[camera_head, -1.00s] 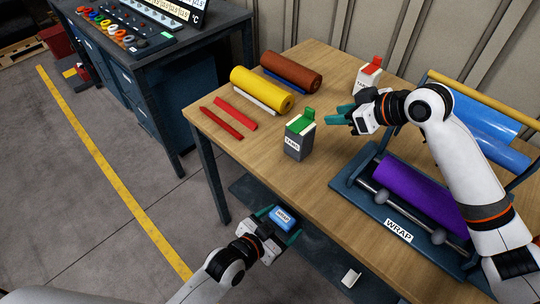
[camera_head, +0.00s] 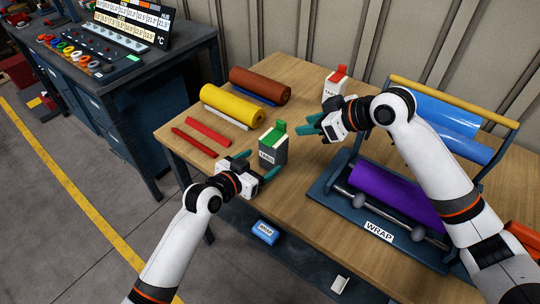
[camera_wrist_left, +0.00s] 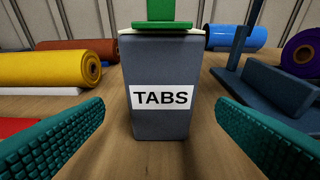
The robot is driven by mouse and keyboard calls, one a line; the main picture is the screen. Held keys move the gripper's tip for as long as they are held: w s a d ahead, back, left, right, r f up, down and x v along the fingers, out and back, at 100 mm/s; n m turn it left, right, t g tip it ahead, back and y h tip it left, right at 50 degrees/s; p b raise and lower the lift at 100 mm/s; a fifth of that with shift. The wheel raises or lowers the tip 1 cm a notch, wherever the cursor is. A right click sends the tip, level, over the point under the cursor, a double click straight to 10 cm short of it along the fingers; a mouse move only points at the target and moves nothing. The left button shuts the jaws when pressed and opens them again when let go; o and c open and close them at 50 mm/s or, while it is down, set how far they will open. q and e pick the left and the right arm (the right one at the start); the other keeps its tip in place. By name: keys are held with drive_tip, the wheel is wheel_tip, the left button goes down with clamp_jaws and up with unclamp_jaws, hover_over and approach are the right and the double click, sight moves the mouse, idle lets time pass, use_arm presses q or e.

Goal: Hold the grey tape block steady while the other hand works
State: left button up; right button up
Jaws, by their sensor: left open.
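The grey tape block (camera_head: 274,148), with a TABS label and a green top, stands upright on the wooden table near its front edge. In the left wrist view the grey block (camera_wrist_left: 160,122) fills the middle, between my open fingers, with gaps on both sides. My left gripper (camera_head: 257,164) is open and empty just in front of the block. Its two teal fingers point towards the block and do not touch it. My right gripper (camera_head: 309,125) hangs to the right of the block, its teal fingers apart and empty.
Yellow (camera_head: 232,105) and brown (camera_head: 260,85) rolls and red strips (camera_head: 207,131) lie left of the block. A red-topped white dispenser (camera_head: 334,82) stands behind. The WRAP stand (camera_head: 325,188) with a purple roll is at right. A blue WRAP box (camera_head: 265,232) sits below the table.

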sight(278, 132)
use_arm(q)
drive_tip(key=x, duration=0.7)
drive_tip(key=shift+s, duration=0.1)
drive_tip(key=c, duration=1.2)
